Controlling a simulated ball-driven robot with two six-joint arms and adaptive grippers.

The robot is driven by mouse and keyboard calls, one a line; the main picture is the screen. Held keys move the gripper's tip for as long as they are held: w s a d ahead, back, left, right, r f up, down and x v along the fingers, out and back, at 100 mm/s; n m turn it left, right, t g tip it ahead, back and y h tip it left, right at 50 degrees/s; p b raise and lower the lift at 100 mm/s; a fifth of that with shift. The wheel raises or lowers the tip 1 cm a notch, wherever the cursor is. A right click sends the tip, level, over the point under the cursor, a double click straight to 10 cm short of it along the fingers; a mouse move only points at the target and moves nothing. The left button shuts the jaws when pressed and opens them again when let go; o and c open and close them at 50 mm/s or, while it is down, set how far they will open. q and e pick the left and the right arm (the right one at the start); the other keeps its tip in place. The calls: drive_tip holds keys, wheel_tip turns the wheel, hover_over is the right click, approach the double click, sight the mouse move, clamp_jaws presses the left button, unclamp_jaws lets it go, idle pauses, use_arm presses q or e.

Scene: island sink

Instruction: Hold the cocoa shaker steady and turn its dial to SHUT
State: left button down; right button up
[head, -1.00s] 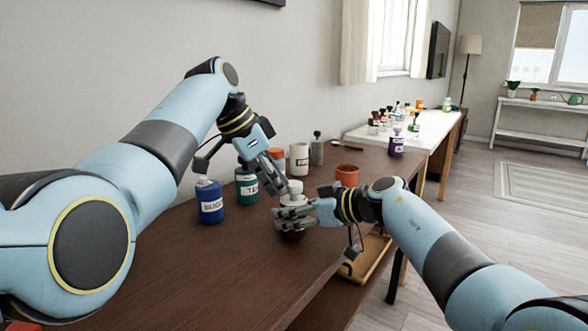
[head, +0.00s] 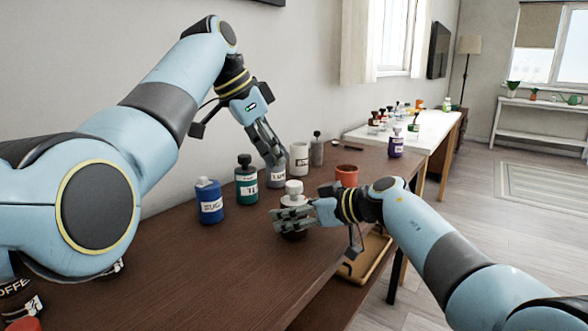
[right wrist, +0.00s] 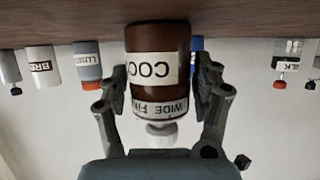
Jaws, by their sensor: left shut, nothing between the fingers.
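The cocoa shaker (right wrist: 158,70) is a dark brown jar with a white label; it appears upside down in the right wrist view. Its pale dial collar (right wrist: 158,104) reads "WIDE" and part of "FINE" toward that camera; SHUT is not visible. In the head view its white top (head: 294,190) shows above my right gripper (head: 290,217). The right fingers lie along both sides of the jar and are closed on it as it stands upright on the counter. My left gripper (head: 272,157) is shut and empty, raised behind the shaker and apart from it.
A blue bottle (head: 209,203), a green bottle (head: 246,181), a grey labelled jar (head: 276,178) and a white jar (head: 299,157) stand toward the wall.

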drive_tip(key=shift+o, duration=1)
drive_tip(key=shift+d, duration=0.1)
